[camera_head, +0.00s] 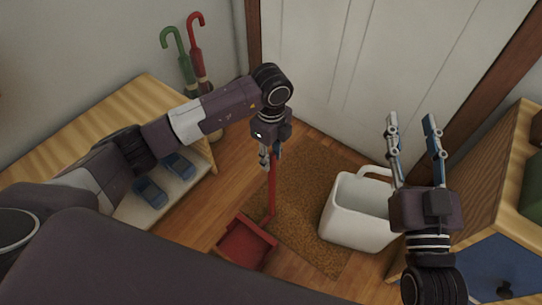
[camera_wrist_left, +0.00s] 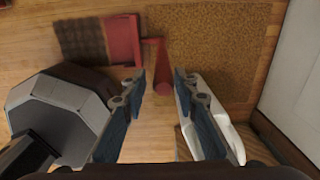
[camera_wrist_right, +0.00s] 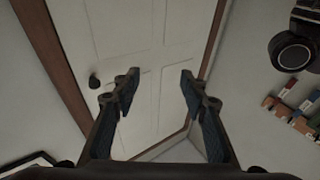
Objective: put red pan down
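The red pan (camera_head: 245,243) is a long-handled dustpan. Its scoop appears to rest on the wooden floor at the edge of the brown mat, with the handle standing upright. My left gripper (camera_head: 269,160) is above it at the top of the handle. In the left wrist view the fingers (camera_wrist_left: 161,78) are apart, with the handle end of the red pan (camera_wrist_left: 163,86) between them and visible gaps on both sides. My right gripper (camera_head: 411,120) is open and empty, raised at the right; the right wrist view shows nothing between its fingers (camera_wrist_right: 158,77).
A white bin (camera_head: 352,228) stands on the brown mat (camera_head: 300,190), right of the pan. A wooden bench (camera_head: 120,105) with blue shoes (camera_head: 165,180) is at the left, umbrellas (camera_head: 185,55) behind it. A white door (camera_head: 350,60) is at the back, a wooden cabinet (camera_head: 485,190) at the right.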

